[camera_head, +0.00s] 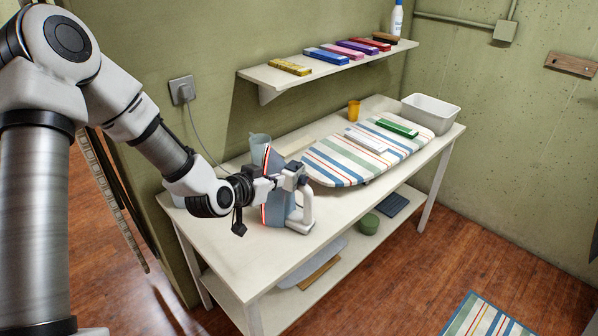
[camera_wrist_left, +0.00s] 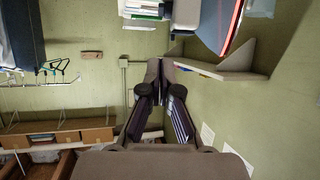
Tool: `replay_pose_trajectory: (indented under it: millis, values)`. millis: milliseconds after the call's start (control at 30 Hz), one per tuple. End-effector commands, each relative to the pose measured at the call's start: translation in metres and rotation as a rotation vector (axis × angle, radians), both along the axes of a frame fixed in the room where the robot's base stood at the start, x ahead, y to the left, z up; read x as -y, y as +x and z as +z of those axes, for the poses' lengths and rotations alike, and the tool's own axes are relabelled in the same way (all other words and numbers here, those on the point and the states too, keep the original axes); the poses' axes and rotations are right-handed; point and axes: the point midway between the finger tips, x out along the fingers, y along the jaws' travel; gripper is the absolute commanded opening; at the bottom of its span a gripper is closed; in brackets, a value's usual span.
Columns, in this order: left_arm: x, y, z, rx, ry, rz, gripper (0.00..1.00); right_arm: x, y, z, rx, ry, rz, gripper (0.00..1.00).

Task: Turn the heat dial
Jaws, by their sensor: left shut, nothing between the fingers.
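A steam iron (camera_head: 276,207) stands on end on the white table, with a blue-grey body, a red edge line and a pale handle. Part of it shows at the top right of the wrist view (camera_wrist_left: 216,22). My left gripper (camera_head: 301,181) reaches across the front of the iron in the head view and covers part of it. In the wrist view the left fingers (camera_wrist_left: 160,64) are shut, tips together, with nothing between them. I cannot make out the heat dial, nor whether the fingers touch the iron. My right gripper is not in view.
A striped ironing board (camera_head: 335,168) lies on the table with a green box (camera_head: 397,127) on it. A white bin (camera_head: 431,113) and an orange cup (camera_head: 354,110) stand behind. A wall shelf (camera_head: 262,75) with coloured boxes hangs above. The table's front left (camera_head: 235,250) is clear.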

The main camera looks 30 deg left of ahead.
Motion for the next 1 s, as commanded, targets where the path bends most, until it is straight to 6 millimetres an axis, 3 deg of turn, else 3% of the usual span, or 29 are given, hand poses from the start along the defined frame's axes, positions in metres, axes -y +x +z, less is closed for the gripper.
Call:
replay_pose_trajectory:
  millis: [67, 233, 600, 800, 1000]
  values:
    - [-0.002, 0.004, 0.005, 0.015, 0.004, 0.000, 0.00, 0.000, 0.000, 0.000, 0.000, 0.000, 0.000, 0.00]
    - [0.001, 0.023, -0.005, 0.012, 0.008, -0.002, 0.00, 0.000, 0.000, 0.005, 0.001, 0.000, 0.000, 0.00]
    - [0.009, 0.095, -0.037, 0.010, 0.006, -0.004, 0.00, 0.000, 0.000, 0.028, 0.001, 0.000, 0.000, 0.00]
    - [0.009, 0.104, -0.067, 0.008, 0.002, 0.000, 0.00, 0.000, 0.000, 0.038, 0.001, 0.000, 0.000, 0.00]
    - [0.009, 0.106, -0.075, 0.011, 0.002, 0.000, 0.00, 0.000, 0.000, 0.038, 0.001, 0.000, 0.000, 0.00]
